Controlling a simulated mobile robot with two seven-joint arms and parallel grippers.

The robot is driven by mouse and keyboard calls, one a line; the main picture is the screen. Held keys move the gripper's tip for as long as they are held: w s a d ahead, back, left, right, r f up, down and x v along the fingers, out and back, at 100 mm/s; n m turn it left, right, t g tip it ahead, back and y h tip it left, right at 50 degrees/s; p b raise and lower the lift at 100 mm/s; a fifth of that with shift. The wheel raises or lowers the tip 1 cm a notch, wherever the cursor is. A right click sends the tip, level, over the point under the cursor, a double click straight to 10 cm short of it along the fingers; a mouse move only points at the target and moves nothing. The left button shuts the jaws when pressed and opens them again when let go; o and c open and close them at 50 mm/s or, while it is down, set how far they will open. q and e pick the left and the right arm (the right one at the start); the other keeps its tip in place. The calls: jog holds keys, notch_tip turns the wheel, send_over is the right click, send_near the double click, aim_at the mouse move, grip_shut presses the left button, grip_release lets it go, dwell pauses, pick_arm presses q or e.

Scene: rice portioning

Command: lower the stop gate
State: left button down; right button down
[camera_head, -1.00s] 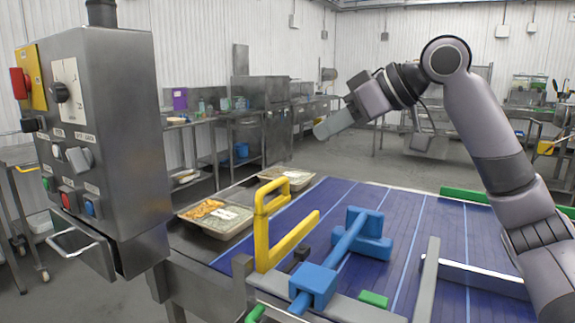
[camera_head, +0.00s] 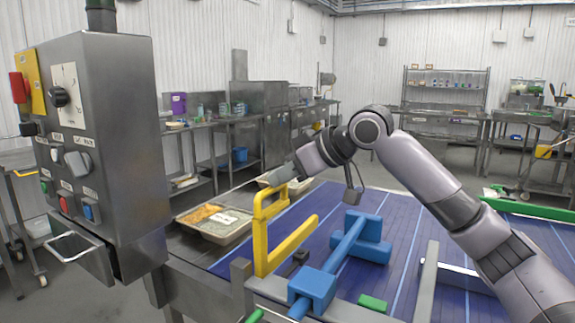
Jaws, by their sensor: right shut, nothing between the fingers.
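A yellow barred frame (camera_head: 262,235), which looks like the stop gate, stands upright at the near left edge of the blue conveyor belt (camera_head: 405,215). It has a tall loop at its left end and a bar slanting up to the right. My right gripper (camera_head: 276,179) is shut and empty at the top of the tall loop, reaching in from the right. I cannot tell whether the fingertips touch the yellow bar. My left gripper is not in view.
A blue bar with blocks (camera_head: 345,246) lies across the belt right of the yellow frame. Filled food trays (camera_head: 207,232) sit beyond the frame, on the left. A grey control box (camera_head: 128,150) with switches and buttons stands at the left. A grey rail (camera_head: 427,280) is at the right.

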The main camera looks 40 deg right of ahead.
aim_at(275, 213)
dwell(0.3)
